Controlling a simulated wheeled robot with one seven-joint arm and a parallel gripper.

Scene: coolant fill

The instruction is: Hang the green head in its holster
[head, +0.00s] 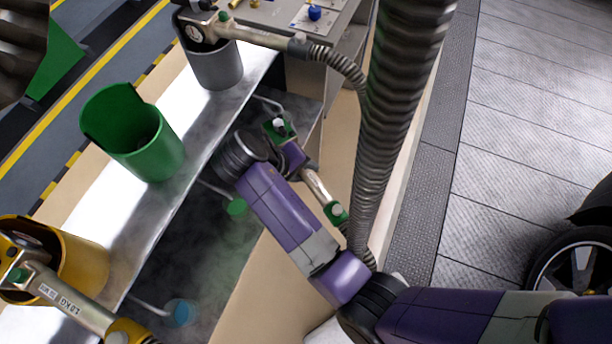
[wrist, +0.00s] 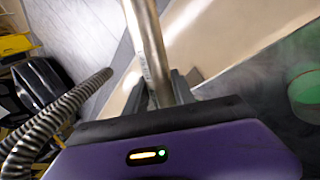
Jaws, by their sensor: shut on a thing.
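The green head shows in the head view as a metal tube (head: 318,186) with green fittings at both ends, tilted, its lower end toward a ribbed hose. My gripper (head: 297,164) is shut on this tube. In the wrist view the tube (wrist: 148,45) stands between the two dark fingers of my gripper (wrist: 165,92). The green holster (head: 150,155) is an open cup on the metal ledge, left of my gripper and apart from it. It looks empty.
A grey holster (head: 214,70) holds another head at the back. A yellow holster (head: 88,262) holds a head at front left. A thick ribbed hose (head: 400,90) hangs right of my gripper. Below the ledge (head: 215,105) are green (head: 237,207) and blue (head: 180,312) round parts in haze.

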